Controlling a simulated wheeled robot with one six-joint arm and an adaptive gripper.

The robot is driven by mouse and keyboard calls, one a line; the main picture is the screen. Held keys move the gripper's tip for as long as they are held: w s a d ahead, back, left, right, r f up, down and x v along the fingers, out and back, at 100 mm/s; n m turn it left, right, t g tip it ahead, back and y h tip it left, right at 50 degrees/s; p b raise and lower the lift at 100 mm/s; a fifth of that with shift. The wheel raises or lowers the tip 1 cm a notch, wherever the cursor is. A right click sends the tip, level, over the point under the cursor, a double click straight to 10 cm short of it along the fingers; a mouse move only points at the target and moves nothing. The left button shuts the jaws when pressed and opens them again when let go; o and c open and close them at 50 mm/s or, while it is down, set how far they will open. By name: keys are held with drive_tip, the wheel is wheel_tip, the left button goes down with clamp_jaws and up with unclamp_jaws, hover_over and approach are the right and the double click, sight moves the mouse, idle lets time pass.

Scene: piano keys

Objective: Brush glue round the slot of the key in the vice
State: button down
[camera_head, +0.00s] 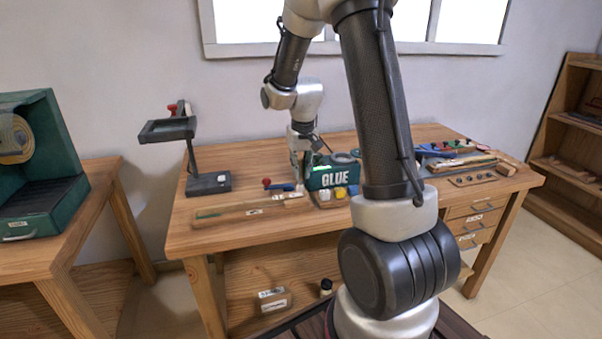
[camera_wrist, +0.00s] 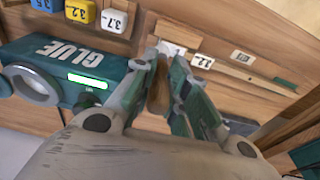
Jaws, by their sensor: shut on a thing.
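My gripper (camera_wrist: 163,62) is shut on a brown, handle-like piece (camera_wrist: 158,92), which I take to be the brush. Its bristles are not clear. In the head view my gripper (camera_head: 303,178) is over the workbench, just left of the dark green glue pot (camera_head: 334,177) marked GLUE. The glue pot also shows in the wrist view (camera_wrist: 75,68), with a lit green display. A small blue tool with a red knob (camera_head: 280,186) lies left of my gripper; I cannot tell if it is the vice. The key and its slot cannot be made out.
A long shallow wooden tray (camera_head: 225,213) lies along the bench's front left. Small numbered blocks, one yellow (camera_wrist: 80,11), stand by the glue pot. A dark stand (camera_head: 208,183) is at the bench's left. Tools and wood pieces (camera_head: 470,165) crowd the right.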

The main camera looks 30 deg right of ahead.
drive_tip(key=shift+r, duration=3.45)
drive_tip(key=shift+r, duration=0.15)
